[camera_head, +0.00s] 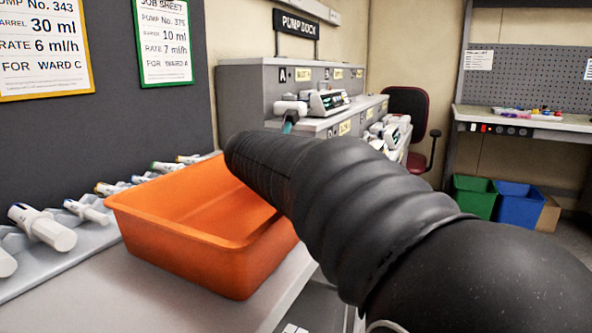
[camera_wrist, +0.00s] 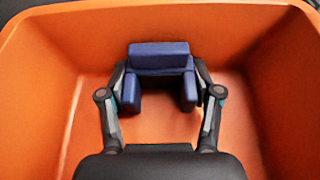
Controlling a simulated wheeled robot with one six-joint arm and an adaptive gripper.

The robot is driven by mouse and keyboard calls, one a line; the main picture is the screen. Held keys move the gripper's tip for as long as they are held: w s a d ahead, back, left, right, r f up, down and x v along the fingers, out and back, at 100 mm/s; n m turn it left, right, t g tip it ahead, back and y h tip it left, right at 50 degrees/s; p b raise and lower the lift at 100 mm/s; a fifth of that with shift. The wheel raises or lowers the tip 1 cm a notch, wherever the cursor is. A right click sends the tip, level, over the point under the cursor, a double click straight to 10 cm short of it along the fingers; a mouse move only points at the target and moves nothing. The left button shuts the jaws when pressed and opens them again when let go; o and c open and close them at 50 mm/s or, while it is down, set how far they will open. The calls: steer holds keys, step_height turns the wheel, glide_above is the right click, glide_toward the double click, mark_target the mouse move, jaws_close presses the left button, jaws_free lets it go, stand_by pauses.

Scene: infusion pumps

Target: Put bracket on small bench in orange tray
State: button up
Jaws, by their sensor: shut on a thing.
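The orange tray (camera_head: 190,262) stands on a light bench (camera_head: 90,295) in the head view. Its walls (camera_wrist: 50,80) surround my gripper (camera_wrist: 160,92) in the wrist view. My gripper is shut on a dark blue bracket (camera_wrist: 160,62), with one finger against each side. The bracket is over or inside the tray, and I cannot tell whether it touches the floor. In the head view my black sleeved arm hides the gripper, the bracket and the tray's right side.
Several syringes (camera_head: 42,226) lie in a rack left of the tray. A grey pump dock (camera_head: 242,92) stands behind. Farther right are a red chair (camera_head: 408,105), a green bin (camera_head: 474,196), a blue bin (camera_head: 519,204) and a workbench (camera_head: 560,125).

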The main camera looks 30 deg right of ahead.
steer(key=shift+f, duration=0.15)
steer(key=o, duration=1.2)
steer(key=shift+r, duration=0.3)
steer(key=v, duration=1.2)
